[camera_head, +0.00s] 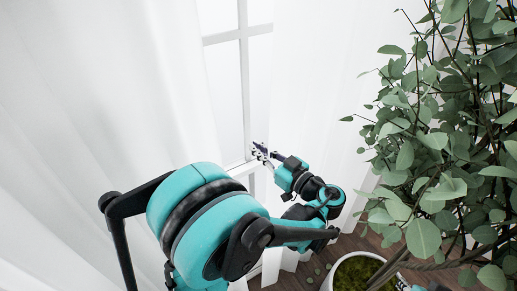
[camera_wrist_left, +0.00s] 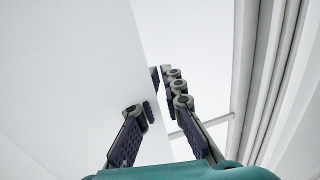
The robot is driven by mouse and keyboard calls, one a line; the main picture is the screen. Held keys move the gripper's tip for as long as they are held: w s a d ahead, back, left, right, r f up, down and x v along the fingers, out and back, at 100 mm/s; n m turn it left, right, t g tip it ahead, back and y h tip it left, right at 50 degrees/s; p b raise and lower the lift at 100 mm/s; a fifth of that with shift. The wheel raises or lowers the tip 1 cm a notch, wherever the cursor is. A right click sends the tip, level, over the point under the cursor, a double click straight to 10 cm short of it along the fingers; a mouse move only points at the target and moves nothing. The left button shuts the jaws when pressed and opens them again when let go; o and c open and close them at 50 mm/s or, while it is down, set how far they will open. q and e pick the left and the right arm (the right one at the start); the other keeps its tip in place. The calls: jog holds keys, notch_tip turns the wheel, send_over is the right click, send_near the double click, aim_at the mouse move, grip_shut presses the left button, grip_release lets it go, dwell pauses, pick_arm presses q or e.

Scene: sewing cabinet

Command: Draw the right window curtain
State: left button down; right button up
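The right window curtain (camera_head: 317,75) is a white, lightly folded cloth hanging to the right of the window, partly behind the plant. My left gripper (camera_head: 262,154) is at the curtain's inner edge, low in front of the window frame. In the left wrist view, a white sheet (camera_wrist_left: 75,70) with a straight edge runs between the fingers of the left gripper (camera_wrist_left: 161,77) and hides part of one finger. The fingertips are almost together at that edge.
The left curtain (camera_head: 90,80) hangs on the left. The window frame (camera_head: 244,70) shows in the gap between the curtains. A leafy plant (camera_head: 440,140) in a white pot (camera_head: 330,282) stands on the wooden floor at the right, close to my left wrist.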

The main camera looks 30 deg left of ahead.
pick_arm(q)
jog(key=s+a, duration=0.3)
jog(key=s, duration=0.3)
jog(key=shift+s+a, duration=0.25)
jog(key=shift+s, duration=0.15)
jog(key=c, duration=1.7)
grip_release()
jog(key=shift+c, duration=0.2)
jog(key=shift+s+a, duration=0.1)
jog(key=shift+s, duration=0.1)
